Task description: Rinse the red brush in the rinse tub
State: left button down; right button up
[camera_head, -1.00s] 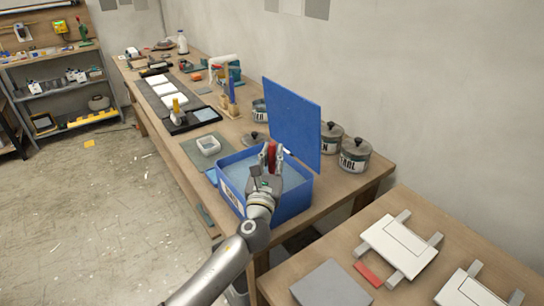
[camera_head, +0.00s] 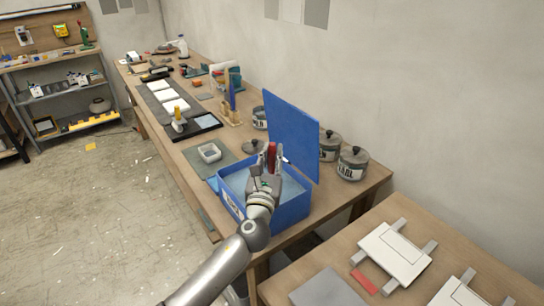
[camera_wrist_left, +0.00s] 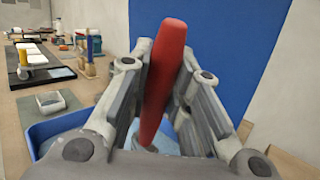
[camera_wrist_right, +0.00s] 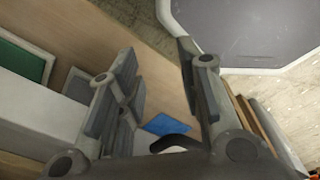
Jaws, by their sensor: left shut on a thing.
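My left gripper (camera_head: 270,162) is shut on the red brush (camera_head: 273,153) over the blue rinse tub (camera_head: 291,214). In the left wrist view the red handle (camera_wrist_left: 165,75) stands nearly upright, slightly tilted, between the fingers (camera_wrist_left: 165,90). The brush's lower end is hidden behind the gripper, so I cannot tell whether it touches the water. The tub's blue lid or back panel (camera_head: 292,130) stands upright behind it and also fills much of the left wrist view (camera_wrist_left: 228,45). My right gripper (camera_wrist_right: 158,90) is open and empty in the right wrist view.
Lidded grey pots (camera_head: 352,164) stand right of the tub panel. A small white tray (camera_head: 209,153) lies on a green mat left of the tub. A black tray (camera_head: 195,130) and a brush rack (camera_head: 231,112) stand farther back. White panels (camera_head: 393,250) lie on the nearer table.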

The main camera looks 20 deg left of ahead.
pick_arm(q)
jog(key=shift+r, duration=0.1)
dwell(0.5)
notch_tip(320, 180, up, 9)
jog(key=p, duration=0.9)
